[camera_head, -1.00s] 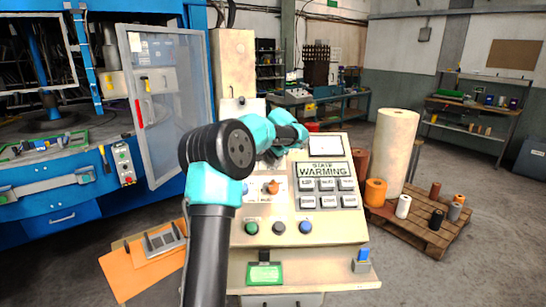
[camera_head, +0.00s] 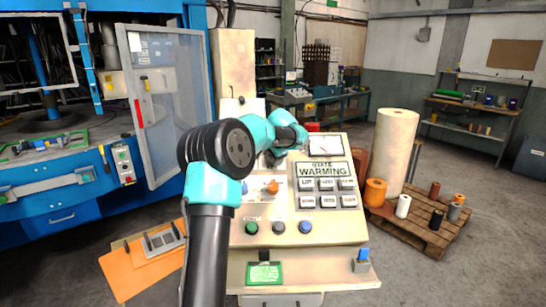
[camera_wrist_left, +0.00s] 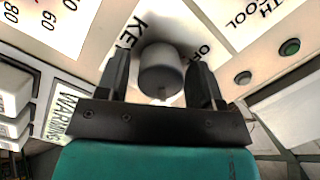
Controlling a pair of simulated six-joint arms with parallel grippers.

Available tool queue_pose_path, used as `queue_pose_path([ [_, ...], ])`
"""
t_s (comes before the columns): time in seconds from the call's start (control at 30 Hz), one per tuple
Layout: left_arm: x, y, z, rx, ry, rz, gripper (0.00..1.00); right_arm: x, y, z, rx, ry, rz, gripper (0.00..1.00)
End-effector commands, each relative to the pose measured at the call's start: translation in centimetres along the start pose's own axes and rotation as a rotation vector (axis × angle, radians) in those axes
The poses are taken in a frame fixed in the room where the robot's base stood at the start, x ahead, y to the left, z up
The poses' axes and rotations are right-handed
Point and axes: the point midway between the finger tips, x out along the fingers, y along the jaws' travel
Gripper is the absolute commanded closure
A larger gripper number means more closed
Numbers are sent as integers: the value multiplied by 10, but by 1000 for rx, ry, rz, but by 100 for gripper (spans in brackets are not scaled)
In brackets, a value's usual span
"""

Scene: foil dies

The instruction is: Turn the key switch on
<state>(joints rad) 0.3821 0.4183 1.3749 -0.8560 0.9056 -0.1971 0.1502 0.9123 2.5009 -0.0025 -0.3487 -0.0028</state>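The key switch (camera_wrist_left: 160,72) is a grey round knob on the cream panel in the left wrist view. Printed labels beside it start with KE and OF; the rest is covered. A small tab shows on the knob's near side. My left gripper (camera_wrist_left: 161,70) is open, with one dark finger on each side of the knob and a gap on both sides. In the head view my left gripper (camera_head: 270,158) is a small dark shape mostly behind my arm, and the key switch is hidden there. My right gripper is in neither view.
The control panel (camera_head: 330,236) carries a gauge (camera_head: 325,145), a warning block (camera_head: 322,168) with several buttons, an orange knob (camera_head: 272,187) and round push buttons below. A blue machine with an open mesh door (camera_head: 165,95) stands left. A pallet of rolls (camera_head: 425,228) stands right.

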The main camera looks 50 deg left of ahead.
Motion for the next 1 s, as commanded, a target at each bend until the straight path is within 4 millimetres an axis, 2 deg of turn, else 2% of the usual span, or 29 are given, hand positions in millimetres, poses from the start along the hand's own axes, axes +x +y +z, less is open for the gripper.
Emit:
queue_pose_path([
  [0.3, -1, 0, 0, -1, 0, 0, 33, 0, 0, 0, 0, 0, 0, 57],
  [0.47, -9, 0, 0, -1, 1, 0, 33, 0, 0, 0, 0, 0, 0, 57],
  [0.67, -37, 0, 0, -1, 2, -1, 33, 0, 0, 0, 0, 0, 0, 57],
  [1.0, -103, 0, -1, -1, 3, 0, 33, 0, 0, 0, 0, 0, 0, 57],
])
